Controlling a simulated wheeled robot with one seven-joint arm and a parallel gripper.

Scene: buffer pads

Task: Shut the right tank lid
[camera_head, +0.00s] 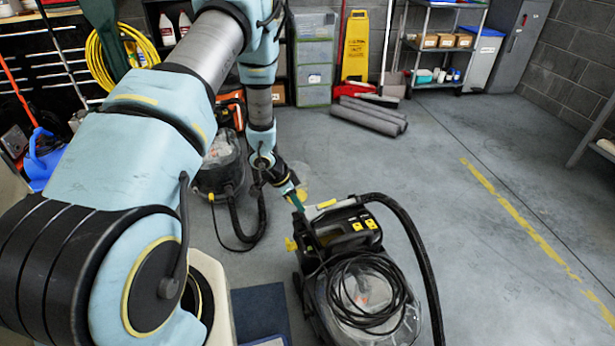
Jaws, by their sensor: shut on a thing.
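The right floor-cleaning machine (345,232) is black with yellow parts and stands on the floor at the lower middle. Its clear tank (370,300) has a coiled black cord lying over it. A pale lid edge with a yellow strip (327,205) shows at the machine's upper left. My gripper (298,203) reaches down from the upper left and is shut at this edge. The fingertips are small, and the exact contact is hard to see. I cannot tell how far the lid stands open. My arm fills the left side.
A similar machine (219,165) with a black hose stands behind my arm. Grey rolls (368,117) lie on the floor near a yellow sign (356,47). Shelves (440,42) line the back wall. The floor (480,240) to the right is clear.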

